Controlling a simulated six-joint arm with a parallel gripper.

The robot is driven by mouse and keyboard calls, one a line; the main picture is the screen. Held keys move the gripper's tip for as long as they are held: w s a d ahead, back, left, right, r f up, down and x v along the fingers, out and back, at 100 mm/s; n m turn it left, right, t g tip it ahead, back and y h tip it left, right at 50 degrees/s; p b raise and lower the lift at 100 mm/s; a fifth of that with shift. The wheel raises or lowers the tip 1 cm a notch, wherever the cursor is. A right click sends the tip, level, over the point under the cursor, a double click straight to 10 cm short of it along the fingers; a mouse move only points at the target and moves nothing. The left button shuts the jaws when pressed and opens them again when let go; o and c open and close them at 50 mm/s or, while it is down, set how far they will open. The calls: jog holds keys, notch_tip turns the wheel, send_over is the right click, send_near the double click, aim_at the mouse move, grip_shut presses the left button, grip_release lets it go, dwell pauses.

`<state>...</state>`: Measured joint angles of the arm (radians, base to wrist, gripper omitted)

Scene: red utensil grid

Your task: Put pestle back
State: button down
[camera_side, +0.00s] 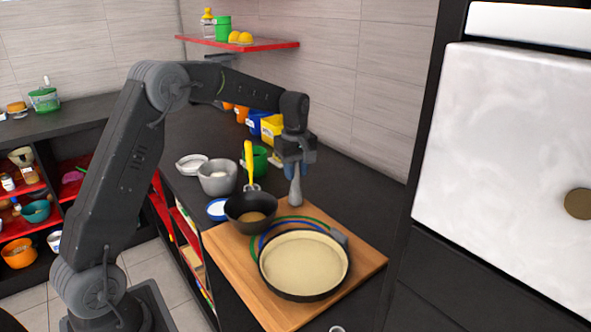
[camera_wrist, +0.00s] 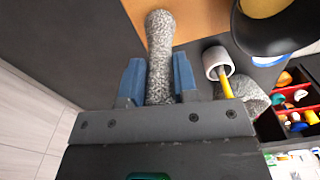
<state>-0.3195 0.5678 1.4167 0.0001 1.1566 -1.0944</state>
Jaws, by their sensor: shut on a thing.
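The pestle (camera_side: 295,190) is grey, speckled and club-shaped. It hangs upright in the side view, wide end down, above the back part of the wooden board. My gripper (camera_side: 296,168) is shut on its upper part. In the wrist view the pestle (camera_wrist: 160,45) runs between the two blue fingers of my gripper (camera_wrist: 158,80), its rounded end towards the top of the picture. A grey bowl (camera_side: 217,180), possibly the mortar, stands on the counter left of the pestle. I cannot tell whether the pestle's lower end touches the board.
The wooden board (camera_side: 235,265) carries a dark pan with a pale filling (camera_side: 305,262) and a dark bowl (camera_side: 250,212). A yellow-handled utensil (camera_side: 249,160) stands upright near that bowl. A green mug (camera_side: 254,160) and yellow and blue containers (camera_side: 270,127) stand behind.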

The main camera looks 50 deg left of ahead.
jog(key=shift+f, duration=0.1)
jog(key=c, duration=0.9)
grip_release()
